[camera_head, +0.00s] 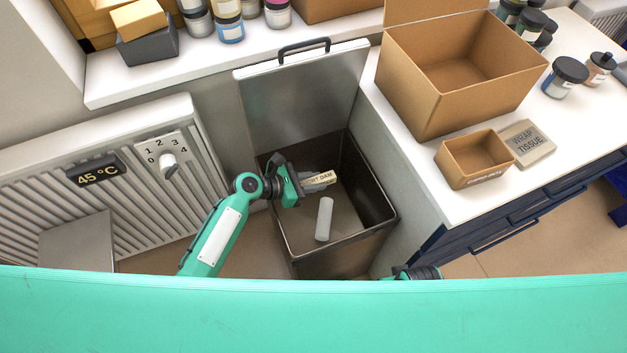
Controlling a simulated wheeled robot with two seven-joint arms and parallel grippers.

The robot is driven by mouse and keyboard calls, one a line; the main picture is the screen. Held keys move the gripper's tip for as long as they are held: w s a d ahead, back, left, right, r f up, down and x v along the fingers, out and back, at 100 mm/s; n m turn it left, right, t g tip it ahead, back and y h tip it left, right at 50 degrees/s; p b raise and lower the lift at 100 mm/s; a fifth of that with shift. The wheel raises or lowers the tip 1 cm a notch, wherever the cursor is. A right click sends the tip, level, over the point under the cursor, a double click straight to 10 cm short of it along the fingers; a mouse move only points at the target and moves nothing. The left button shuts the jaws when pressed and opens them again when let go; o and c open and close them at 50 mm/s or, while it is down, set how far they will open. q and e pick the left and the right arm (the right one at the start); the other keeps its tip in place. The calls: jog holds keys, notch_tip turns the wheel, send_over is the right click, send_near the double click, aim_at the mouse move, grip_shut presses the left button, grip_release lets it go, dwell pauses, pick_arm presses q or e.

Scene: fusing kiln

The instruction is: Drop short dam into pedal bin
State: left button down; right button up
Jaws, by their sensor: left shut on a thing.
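The pedal bin (387,224) stands on the floor with its lid (300,95) raised and leaning back. My left gripper (306,183) is over the bin's opening, shut on the short dam (322,178), a small pale block with "SHORT DAM" lettering partly hidden by the gripper. A pale cylinder (324,218) lies inside the bin, below the gripper. Of my right arm, only a dark part shows at the bottom edge, and its gripper is out of sight.
A heater with a 45 °C display (97,175) stands left of the bin. A white counter (440,195) on the right bears a large open carton (420,95), a small carton (462,168), a tissue pack (527,143) and jars. A shelf (125,80) with jars is behind.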

pick_arm(q)
jog(key=c, duration=1.1)
grip_release()
jog(key=shift+a, duration=0.1)
jog(key=shift+s+a+r, duration=0.15)
jog(key=shift+a+r, duration=0.05)
jog(key=shift+a, duration=0.1)
jog(key=p+v, duration=0.1)
jog(key=v, duration=1.1)
jog(key=shift+a, duration=0.15)
jog(key=shift+s+a+r, duration=0.15)
jog(key=shift+a, duration=0.1)
pick_arm(e)
jog(key=f, duration=0.3)
jog(key=shift+s, duration=0.3)
jog(key=shift+s, duration=0.1)
